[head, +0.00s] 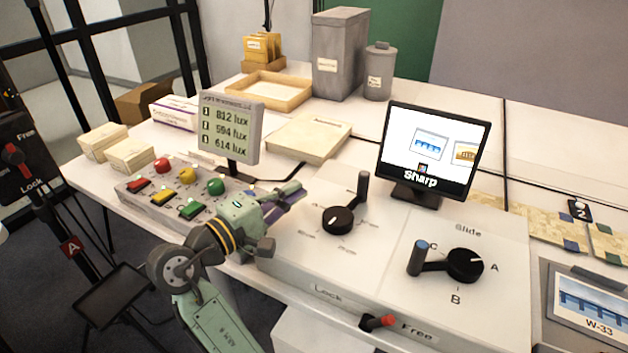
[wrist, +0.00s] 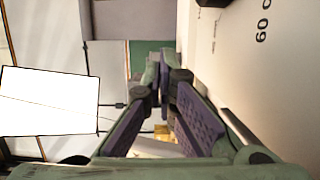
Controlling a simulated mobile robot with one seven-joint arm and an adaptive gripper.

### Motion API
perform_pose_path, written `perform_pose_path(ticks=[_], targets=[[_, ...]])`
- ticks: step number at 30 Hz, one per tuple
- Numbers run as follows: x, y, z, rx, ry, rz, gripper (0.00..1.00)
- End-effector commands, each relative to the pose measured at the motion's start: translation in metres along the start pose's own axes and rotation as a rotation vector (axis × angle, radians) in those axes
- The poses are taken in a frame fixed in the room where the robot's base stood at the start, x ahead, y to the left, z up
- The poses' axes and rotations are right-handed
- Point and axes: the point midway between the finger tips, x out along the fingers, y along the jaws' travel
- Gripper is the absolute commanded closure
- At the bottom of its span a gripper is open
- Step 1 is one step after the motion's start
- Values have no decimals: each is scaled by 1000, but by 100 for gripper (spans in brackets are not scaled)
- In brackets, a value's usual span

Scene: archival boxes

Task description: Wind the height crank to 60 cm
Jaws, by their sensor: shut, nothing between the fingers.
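The left crank on the white panel has a black hub (head: 338,220) and an upright grey handle (head: 363,188) at its upper right. Labels around it are too small to read in the head view. My gripper (head: 296,188) is shut and empty, left of this crank and apart from it, above the panel's left end. In the wrist view my gripper's fingers (wrist: 164,72) point away over the panel. A printed mark (wrist: 262,37) on the white surface there looks like a turned 60, partly cut off.
The Slide crank (head: 465,265), marked A, B and C, is to the right. A Lock/Free lever (head: 378,322) is on the panel's front. A screen reading Sharp (head: 435,150) stands behind. A lux display (head: 230,127) and a button box (head: 175,190) are left, close to my arm.

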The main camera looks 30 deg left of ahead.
Motion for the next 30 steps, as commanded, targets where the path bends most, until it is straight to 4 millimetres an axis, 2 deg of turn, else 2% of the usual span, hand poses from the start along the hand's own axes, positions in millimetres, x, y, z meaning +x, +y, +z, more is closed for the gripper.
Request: perform_pose_path(ticks=[12, 19, 30], targets=[[88, 2, 2, -1, -6, -1, 100], [93, 0, 32, 1, -2, -3, 100], [95, 0, 40, 2, -1, -1, 100]])
